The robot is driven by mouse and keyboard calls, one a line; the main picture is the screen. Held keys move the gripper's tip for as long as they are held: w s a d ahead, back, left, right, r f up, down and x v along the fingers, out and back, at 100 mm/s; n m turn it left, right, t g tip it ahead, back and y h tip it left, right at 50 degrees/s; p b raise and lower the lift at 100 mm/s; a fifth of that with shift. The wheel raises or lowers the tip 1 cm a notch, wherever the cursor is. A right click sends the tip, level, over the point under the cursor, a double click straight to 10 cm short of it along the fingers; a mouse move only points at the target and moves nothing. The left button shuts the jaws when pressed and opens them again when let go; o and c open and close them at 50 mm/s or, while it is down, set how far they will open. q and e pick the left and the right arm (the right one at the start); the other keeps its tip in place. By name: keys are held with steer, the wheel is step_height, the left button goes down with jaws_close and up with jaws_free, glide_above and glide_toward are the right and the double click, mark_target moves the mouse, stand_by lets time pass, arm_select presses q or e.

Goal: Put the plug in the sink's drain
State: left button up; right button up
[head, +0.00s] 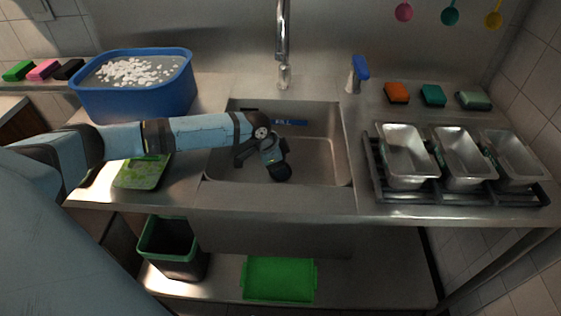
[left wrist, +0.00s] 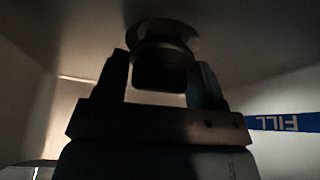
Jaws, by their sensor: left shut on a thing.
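The steel sink (head: 325,160) is set in the counter in the middle of the head view. My left gripper (head: 281,172) reaches down inside the basin. In the left wrist view my left gripper (left wrist: 160,78) is shut on a dark, rounded plug (left wrist: 160,70). The round drain (left wrist: 183,36) shows as a paler ring just beyond the plug, which overlaps it in the picture. Shadow hides whether the plug touches the drain. In the head view the arm and gripper hide the drain, and the plug cannot be made out clearly. My right gripper is not in view.
A faucet (head: 283,60) stands behind the sink. A blue tub (head: 175,100) with white pieces stands left. Metal pans (head: 408,160) on a dark rack (head: 455,196) stand right. A blue FILL strip (left wrist: 280,123) marks the sink wall.

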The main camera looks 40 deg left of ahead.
arm_select(q)
steer(key=shift+s+f, duration=0.15)
steer(key=shift+f, duration=0.45)
stand_by(0.7)
